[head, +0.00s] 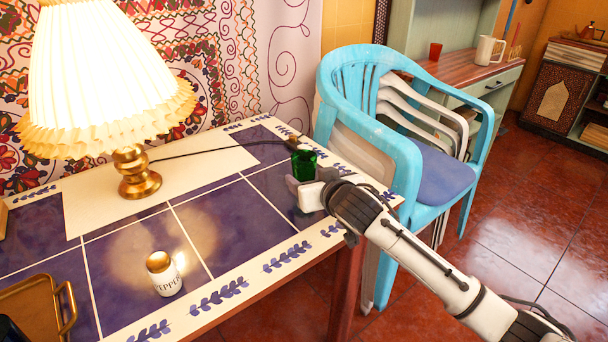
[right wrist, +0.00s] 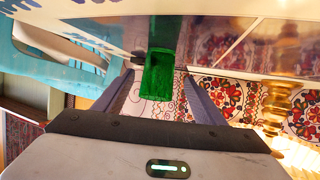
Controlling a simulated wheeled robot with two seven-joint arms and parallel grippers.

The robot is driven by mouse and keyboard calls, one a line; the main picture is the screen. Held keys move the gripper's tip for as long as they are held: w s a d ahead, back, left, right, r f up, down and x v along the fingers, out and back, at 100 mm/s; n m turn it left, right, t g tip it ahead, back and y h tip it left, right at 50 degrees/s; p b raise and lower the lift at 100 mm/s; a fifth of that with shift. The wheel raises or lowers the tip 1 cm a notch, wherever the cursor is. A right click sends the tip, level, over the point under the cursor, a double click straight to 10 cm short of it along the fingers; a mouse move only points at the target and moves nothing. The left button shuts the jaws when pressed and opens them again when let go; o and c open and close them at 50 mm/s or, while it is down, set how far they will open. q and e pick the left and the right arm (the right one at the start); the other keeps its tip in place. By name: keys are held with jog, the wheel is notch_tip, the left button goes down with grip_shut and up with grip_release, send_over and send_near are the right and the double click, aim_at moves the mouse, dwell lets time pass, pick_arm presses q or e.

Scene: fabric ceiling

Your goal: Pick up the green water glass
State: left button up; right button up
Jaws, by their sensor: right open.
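The green water glass (head: 303,163) stands on the tiled table (head: 237,246) near its right end, with its lower part partly hidden by my right gripper. My right gripper (head: 297,190) comes in from the right, low over the table, at the glass. In the right wrist view the glass (right wrist: 159,72) shows between the two open fingers of the right gripper (right wrist: 157,85), with space on both sides. I cannot tell whether a finger touches it. My left gripper is not in view.
A lit lamp (head: 140,174) stands at the back left, its cord running behind the glass. A pepper shaker (head: 164,275) and a brass tray (head: 35,308) are at the front left. Stacked chairs (head: 405,150) stand close to the table's right end.

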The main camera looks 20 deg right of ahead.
aim_at(308, 175)
jog(key=x, duration=0.4)
jog(key=shift+d, duration=0.1)
jog(key=c, duration=1.2)
